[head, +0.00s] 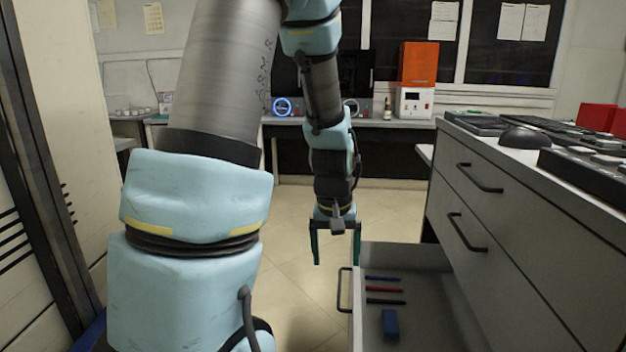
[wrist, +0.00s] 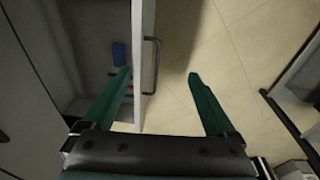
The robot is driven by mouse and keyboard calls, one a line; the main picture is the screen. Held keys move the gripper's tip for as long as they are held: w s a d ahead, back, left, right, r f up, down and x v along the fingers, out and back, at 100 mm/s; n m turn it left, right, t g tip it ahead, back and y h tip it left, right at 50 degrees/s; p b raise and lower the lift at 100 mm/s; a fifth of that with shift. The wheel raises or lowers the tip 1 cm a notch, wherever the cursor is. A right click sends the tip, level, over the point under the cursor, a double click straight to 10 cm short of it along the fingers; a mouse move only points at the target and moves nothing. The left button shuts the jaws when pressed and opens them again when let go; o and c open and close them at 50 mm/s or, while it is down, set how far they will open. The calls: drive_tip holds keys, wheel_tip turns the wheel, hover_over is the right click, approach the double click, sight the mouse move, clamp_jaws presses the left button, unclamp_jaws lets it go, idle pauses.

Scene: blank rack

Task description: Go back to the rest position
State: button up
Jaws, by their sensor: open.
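My gripper (head: 336,245) hangs from my arm in the middle of the head view, fingers pointing down, to the left of an open drawer (head: 425,268). Its two green fingers are spread apart with nothing between them. In the wrist view my gripper (wrist: 160,75) shows the same wide gap over the tiled floor, with its left finger near the drawer's front edge and handle (wrist: 152,65). I cannot tell the exact height between the fingers and the drawer.
The drawer holds a blue block (head: 390,324), a red pen (head: 384,289) and dark pens. Closed drawers with handles (head: 480,178) rise on the right below a cluttered counter (head: 470,133). A bench with an orange box (head: 418,63) stands behind. Tiled floor (head: 300,270) is clear.

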drive_tip(key=s+a+r+t, duration=0.1)
drive_tip(key=s+a+r, duration=0.15)
drive_tip(key=a, duration=0.35)
drive_tip(key=s+a+r, duration=0.2)
drive_tip(key=a+r, duration=0.1)
drive_tip(key=a, duration=0.3)
wheel_tip(320, 180, down, 12)
drive_tip(key=s+b, duration=0.2)
drive_tip(key=b, duration=0.8)
drive_tip(key=w+p+v, duration=0.2)
drive_tip(key=p+v, duration=0.8)
drive_tip(key=w+d+r+p+v, duration=0.1)
drive_tip(key=w+p+v, duration=0.1)
drive_tip(key=p+v, duration=0.8)
drive_tip(key=shift+d+r+g+y+p, duration=0.3)
drive_tip(key=shift+d+r+g+p, duration=0.1)
